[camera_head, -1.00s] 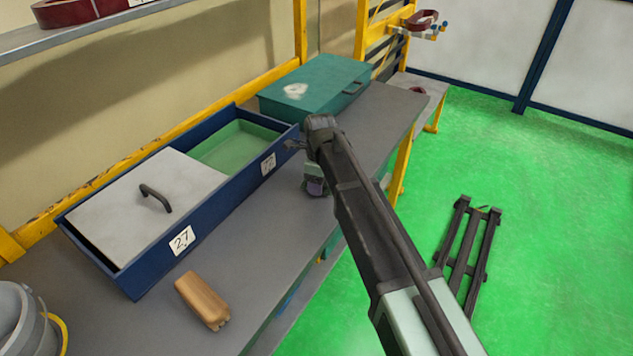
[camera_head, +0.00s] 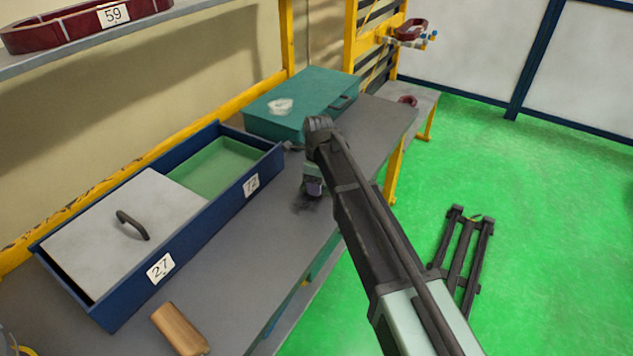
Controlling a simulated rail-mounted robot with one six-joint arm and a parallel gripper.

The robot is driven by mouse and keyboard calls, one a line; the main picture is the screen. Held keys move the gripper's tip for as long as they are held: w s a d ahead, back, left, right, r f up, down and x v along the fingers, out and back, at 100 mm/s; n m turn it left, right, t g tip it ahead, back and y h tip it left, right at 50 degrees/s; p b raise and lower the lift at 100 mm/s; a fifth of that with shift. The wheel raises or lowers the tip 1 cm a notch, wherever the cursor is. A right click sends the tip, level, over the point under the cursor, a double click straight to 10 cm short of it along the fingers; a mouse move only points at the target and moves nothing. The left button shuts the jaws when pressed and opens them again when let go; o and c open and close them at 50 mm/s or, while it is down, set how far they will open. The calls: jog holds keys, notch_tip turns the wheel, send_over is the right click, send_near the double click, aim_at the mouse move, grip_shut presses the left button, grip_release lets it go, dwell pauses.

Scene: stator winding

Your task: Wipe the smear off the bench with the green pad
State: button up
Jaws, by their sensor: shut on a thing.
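The grey bench (camera_head: 240,240) runs along the yellow-framed wall. My gripper (camera_head: 312,187) points down over the bench near its front edge, partly behind my arm. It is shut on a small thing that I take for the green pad. That thing is mostly hidden, its colour is unclear, and no loose pad shows elsewhere. A dark patch (camera_head: 305,206) lies on the bench just below the gripper. I cannot tell whether it is the smear or a shadow, or whether the held thing touches the bench.
A blue tray (camera_head: 215,208) with a grey lid and a green-lined compartment stands left of my gripper. A teal case (camera_head: 318,92) stands behind it. A tan block (camera_head: 180,328) lies at the front left. The bench between block and gripper is clear.

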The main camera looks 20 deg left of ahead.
jog(key=shift+r+p, duration=2.6)
jog(key=shift+r, duration=0.35)
